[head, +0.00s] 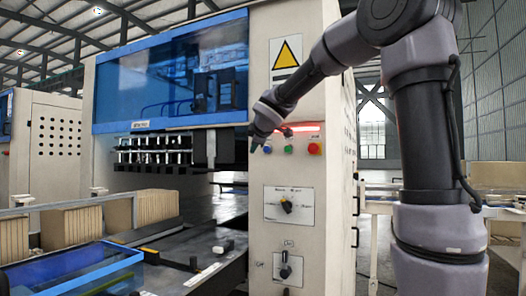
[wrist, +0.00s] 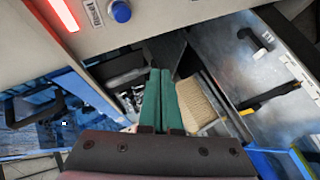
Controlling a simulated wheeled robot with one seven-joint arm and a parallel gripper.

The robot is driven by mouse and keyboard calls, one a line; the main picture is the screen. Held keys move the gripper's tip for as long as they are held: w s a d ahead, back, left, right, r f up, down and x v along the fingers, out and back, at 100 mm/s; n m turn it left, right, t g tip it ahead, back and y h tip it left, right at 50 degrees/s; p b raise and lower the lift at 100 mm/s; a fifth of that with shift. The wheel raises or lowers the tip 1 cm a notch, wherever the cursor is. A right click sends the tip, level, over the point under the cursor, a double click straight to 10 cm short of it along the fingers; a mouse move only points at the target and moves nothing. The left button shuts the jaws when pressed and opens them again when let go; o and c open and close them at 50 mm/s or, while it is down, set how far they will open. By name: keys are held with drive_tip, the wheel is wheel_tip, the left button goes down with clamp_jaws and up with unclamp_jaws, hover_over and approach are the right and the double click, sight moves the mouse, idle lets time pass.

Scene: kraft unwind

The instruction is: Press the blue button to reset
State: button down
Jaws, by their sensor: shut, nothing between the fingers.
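The blue button (head: 267,149) is the leftmost of three buttons on the white machine panel in the head view. It also shows as a round blue cap at the top of the wrist view (wrist: 121,11). My gripper (head: 254,147) is just left of the blue button in the head view, its fingers pointing down. In the wrist view its green fingers (wrist: 160,72) are shut together and empty. Their tips show below and to the right of the button, apart from it in the picture.
A green button (head: 289,150) and a red button (head: 314,148) sit to the right. A glowing red light bar (wrist: 62,14) is above the buttons. Knobs (head: 287,205) are lower on the panel. The machine's opening with a blue cover (head: 170,85) is at left.

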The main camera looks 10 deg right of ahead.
sight(265, 148)
drive_tip(key=shift+w+d, duration=0.9)
drive_tip(key=shift+w, duration=0.3)
drive_tip(key=shift+w+d, duration=0.85)
drive_tip(key=shift+w, duration=0.3)
drive_tip(key=shift+w+d, duration=0.9)
drive_tip(key=shift+w, duration=0.3)
drive_tip(key=shift+w, duration=0.1)
drive_tip(key=shift+w+d, duration=0.2)
drive_tip(key=shift+w, duration=0.05)
drive_tip(key=shift+w+d, duration=0.4)
drive_tip(key=shift+w, duration=0.1)
idle(0.4)
drive_tip(key=shift+s, duration=0.1)
drive_tip(key=shift+s+a, duration=0.55)
drive_tip(key=shift+s, duration=0.2)
